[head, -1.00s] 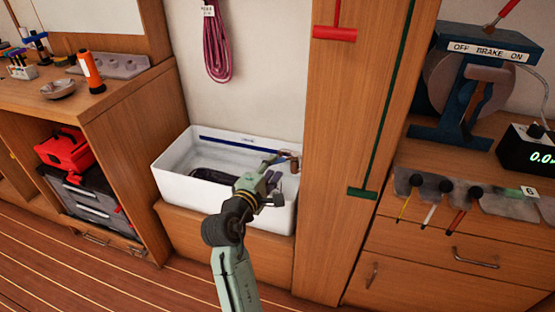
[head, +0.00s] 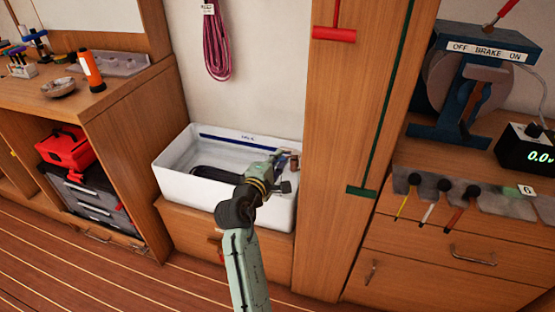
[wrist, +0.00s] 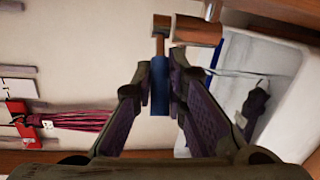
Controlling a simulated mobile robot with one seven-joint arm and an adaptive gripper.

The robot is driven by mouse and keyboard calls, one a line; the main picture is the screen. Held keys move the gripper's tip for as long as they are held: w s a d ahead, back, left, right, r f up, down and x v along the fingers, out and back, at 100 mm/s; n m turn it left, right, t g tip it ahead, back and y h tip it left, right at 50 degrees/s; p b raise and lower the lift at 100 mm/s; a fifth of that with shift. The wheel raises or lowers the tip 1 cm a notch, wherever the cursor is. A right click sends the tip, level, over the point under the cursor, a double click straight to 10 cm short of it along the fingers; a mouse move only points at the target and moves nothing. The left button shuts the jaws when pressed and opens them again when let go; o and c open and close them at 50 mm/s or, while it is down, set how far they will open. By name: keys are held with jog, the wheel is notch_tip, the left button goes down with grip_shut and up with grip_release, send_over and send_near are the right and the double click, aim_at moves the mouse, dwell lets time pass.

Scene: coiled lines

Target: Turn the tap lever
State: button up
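The tap (wrist: 190,30) is a copper-brown fitting above the white sink; it also shows in the head view (head: 294,161) at the sink's back right corner. Its lever (wrist: 159,88) is a blue bar with a thin brown stem, pointing down from the tap in the wrist view. My gripper (wrist: 160,78) has one finger on each side of the blue lever, with the pads close against it. In the head view my gripper (head: 283,158) is at the tap over the right part of the sink, and my wrist hides most of the lever.
The white sink (head: 190,188) holds a dark item (head: 215,176). A wooden post (head: 325,200) with a red handle (head: 334,34) and a green handle (head: 361,192) stands close on the right. A pink coiled line (head: 217,50) hangs on the wall behind.

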grip_shut()
jog(key=shift+w+a+h, duration=0.1)
jog(key=shift+h, duration=0.2)
dwell(0.3)
jog(key=shift+w+m+g+h+b, duration=0.4)
jog(key=shift+w+m+g+h, duration=0.2)
jog(key=shift+m+g+h, duration=0.7)
jog(key=shift+w+m+g+h+b, duration=0.35)
jog(key=shift+w+m+g+h, duration=0.2)
jog(key=shift+m+g+h, duration=0.85)
jog(key=shift+w+m+g+h+b, duration=0.4)
jog(key=shift+w+m+g+h, duration=0.2)
jog(key=shift+m+g+h, duration=0.7)
jog(key=o, duration=0.6)
grip_release()
jog(key=shift+c, duration=0.2)
